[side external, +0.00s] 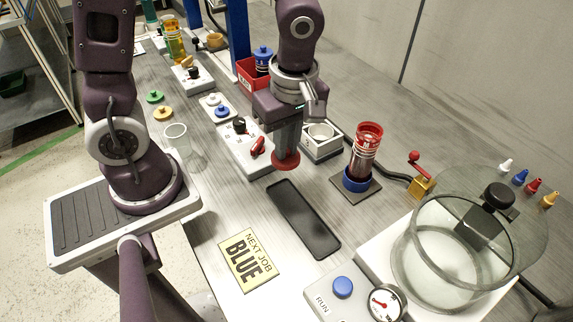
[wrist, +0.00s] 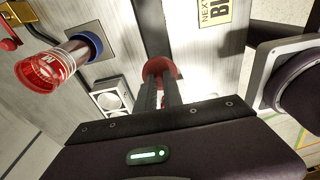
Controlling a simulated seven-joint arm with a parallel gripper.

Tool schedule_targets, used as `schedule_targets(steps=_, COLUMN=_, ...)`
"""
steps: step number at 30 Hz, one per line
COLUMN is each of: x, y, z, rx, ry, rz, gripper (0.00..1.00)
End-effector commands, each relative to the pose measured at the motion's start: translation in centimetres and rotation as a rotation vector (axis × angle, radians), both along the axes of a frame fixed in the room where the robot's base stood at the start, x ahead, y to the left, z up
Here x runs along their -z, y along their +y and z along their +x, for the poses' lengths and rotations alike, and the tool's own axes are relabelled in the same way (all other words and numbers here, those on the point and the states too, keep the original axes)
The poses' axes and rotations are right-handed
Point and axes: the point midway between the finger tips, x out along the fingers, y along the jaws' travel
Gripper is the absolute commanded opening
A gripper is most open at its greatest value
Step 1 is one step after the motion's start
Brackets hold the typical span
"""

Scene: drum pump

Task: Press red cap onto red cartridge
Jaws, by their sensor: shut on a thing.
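My gripper (side external: 287,143) hangs over the bench and is shut on the red cap (side external: 285,161), a round red disc below the fingertips. In the wrist view the red cap (wrist: 160,68) shows at the ends of the two fingers. The red cartridge (side external: 364,152) stands upright in a blue ring (side external: 356,181) on a dark square plate, to the right of my gripper. It has a red top rim and a clear body with dark contents. In the wrist view the red cartridge (wrist: 45,68) is at the left, apart from the cap.
A white box with a round opening (side external: 321,135) stands between my gripper and the cartridge. A control box with a red switch (side external: 246,150) is at the left. A dark tray (side external: 303,218), a NEXT JOB BLUE card (side external: 248,258) and a glass drum (side external: 455,260) are nearer the front.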

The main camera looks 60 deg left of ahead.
Motion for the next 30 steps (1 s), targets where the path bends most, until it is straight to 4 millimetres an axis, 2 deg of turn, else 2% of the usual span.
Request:
schedule_targets(steps=3, x=-4.8, y=-0.1, z=0.2, rx=-0.001, ry=-0.015, rz=-0.005, gripper=0.00)
schedule_targets(steps=6, x=-8.6, y=-0.1, z=0.2, rx=0.001, ry=-0.013, rz=-0.006, gripper=0.00)
schedule_targets(steps=9, x=-11.6, y=-0.1, z=0.1, rx=0.001, ry=-0.010, rz=-0.005, gripper=0.00)
schedule_targets(steps=16, x=-16.6, y=-0.1, z=0.1, rx=0.001, ry=-0.007, rz=-0.004, gripper=0.00)
schedule_targets(steps=17, x=-17.0, y=-0.1, z=0.3, rx=0.000, ry=-0.005, rz=-0.004, gripper=0.00)
schedule_targets(steps=23, x=-17.4, y=-1.3, z=4.4, rx=-0.028, ry=-0.003, rz=-0.009, gripper=0.00)
schedule_targets(steps=30, x=-17.5, y=-3.4, z=10.4, rx=-0.078, ry=-0.009, rz=-0.009, gripper=0.00)
